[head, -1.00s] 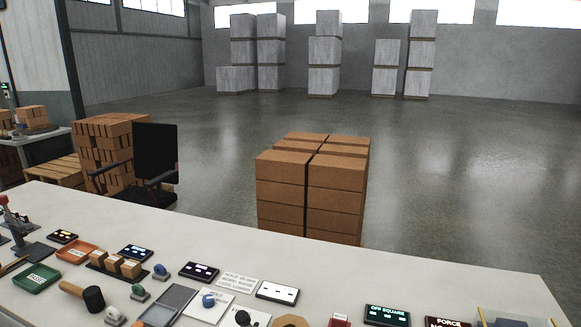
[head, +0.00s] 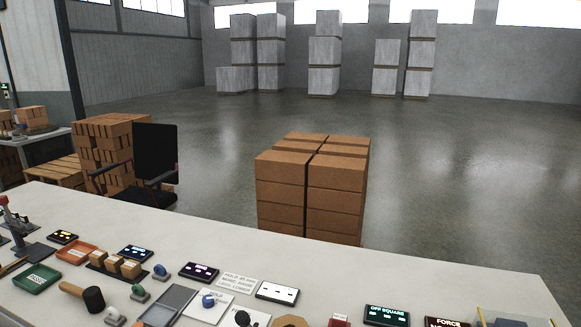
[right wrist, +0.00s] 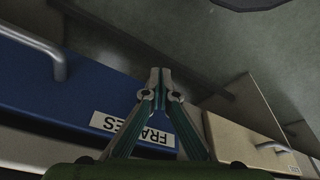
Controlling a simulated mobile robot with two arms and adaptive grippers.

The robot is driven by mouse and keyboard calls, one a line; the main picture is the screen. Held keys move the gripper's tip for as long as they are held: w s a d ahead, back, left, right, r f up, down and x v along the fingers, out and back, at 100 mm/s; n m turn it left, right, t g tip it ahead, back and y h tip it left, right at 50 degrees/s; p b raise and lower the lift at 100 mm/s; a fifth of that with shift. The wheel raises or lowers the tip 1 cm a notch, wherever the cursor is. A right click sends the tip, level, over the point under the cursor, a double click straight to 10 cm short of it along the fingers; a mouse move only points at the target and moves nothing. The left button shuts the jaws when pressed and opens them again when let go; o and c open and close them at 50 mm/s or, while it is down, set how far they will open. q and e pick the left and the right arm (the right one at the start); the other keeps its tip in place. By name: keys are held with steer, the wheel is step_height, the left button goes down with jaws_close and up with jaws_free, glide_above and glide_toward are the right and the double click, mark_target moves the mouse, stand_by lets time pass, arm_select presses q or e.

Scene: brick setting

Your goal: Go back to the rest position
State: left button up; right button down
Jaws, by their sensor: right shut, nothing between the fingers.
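My right gripper (right wrist: 160,78) shows in the right wrist view with its fingertips together and nothing between them. Behind it is a blue drawer front (right wrist: 70,85) with a white label reading FRAMES (right wrist: 133,129), seen upside down. The gripper appears in front of the drawer; I cannot tell the gap between them. Neither gripper shows in the head view, and my left gripper is in no view.
A white workbench (head: 230,245) crosses the head view, with a green PASS tray (head: 37,279), an orange tray (head: 76,253), a mallet (head: 85,296) and several small displays. A beige drawer (right wrist: 240,135) has a metal handle.

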steer(key=s+f+g, duration=0.1)
steer(key=s+f, duration=0.2)
steer(key=f, duration=0.8)
steer(key=s+f, duration=0.3)
steer(key=f, duration=0.8)
steer(key=s+d+f+g, duration=0.1)
steer(key=s+d+f, duration=0.2)
steer(key=s+f, duration=0.8)
steer(key=s, duration=0.3)
steer(key=shift+s, duration=0.25)
steer(key=shift+d, duration=0.1)
